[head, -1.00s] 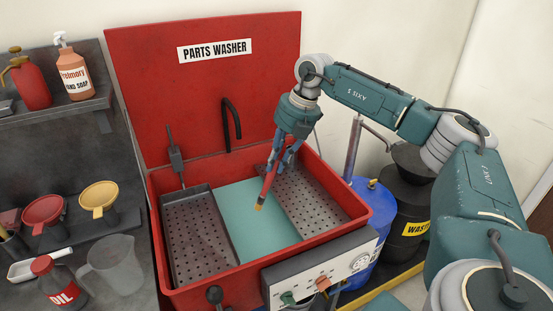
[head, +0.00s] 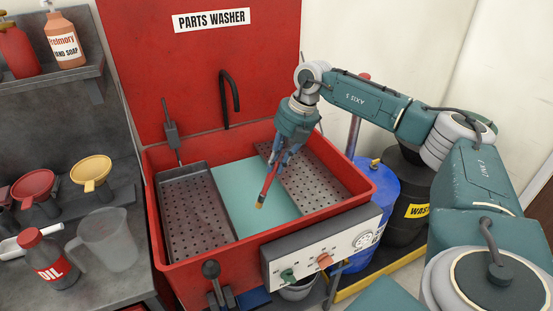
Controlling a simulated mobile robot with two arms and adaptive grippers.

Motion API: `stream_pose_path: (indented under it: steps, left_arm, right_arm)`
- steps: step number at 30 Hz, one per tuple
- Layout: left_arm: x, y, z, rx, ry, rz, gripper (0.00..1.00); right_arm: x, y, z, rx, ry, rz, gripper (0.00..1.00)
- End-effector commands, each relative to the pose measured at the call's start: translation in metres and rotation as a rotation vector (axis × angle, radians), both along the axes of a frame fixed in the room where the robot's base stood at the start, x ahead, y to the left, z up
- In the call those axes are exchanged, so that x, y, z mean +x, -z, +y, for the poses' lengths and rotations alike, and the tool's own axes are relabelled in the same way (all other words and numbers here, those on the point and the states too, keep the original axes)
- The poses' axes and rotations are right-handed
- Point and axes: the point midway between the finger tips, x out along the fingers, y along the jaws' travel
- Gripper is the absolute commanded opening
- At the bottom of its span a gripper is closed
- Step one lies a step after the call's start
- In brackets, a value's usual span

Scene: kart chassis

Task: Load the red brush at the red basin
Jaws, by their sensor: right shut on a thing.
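The red basin (head: 152,232) is the open tub of the parts washer, with pale teal liquid (head: 240,205) in the middle between two perforated grey trays. My right gripper (head: 277,160) points down over the basin and is shut on the red brush (head: 267,185). The brush hangs tilted, its yellowish tip (head: 260,205) lowest, over the right part of the liquid. I cannot tell whether the tip touches the liquid. My left gripper is not in view.
A perforated tray (head: 195,215) fills the basin's left side and another (head: 310,180) its right. A black faucet (head: 230,95) rises behind. A control panel (head: 325,250) fronts the basin. Left are a bench with funnels (head: 92,172), a jug (head: 105,240) and an oil bottle (head: 48,258).

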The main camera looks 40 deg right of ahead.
Motion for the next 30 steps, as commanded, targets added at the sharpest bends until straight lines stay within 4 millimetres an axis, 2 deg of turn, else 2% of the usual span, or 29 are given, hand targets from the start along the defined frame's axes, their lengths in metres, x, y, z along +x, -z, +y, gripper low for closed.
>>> stream_pose_path:
  steps: [1, 15, 21, 30]
  left_arm:
    - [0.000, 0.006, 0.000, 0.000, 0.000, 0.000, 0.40]
    - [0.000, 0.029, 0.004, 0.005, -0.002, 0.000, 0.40]
    - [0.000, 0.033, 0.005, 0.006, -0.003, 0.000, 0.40]
    - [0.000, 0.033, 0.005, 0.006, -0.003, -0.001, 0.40]
  right_arm:
    - [0.000, 0.008, 0.000, -0.001, 0.000, 0.001, 0.00]
    - [0.000, 0.052, 0.000, 0.000, -0.001, 0.001, 0.00]
    - [0.000, 0.060, 0.000, 0.000, -0.001, 0.000, 0.00]
    - [0.000, 0.062, 0.000, 0.000, -0.001, 0.000, 0.00]
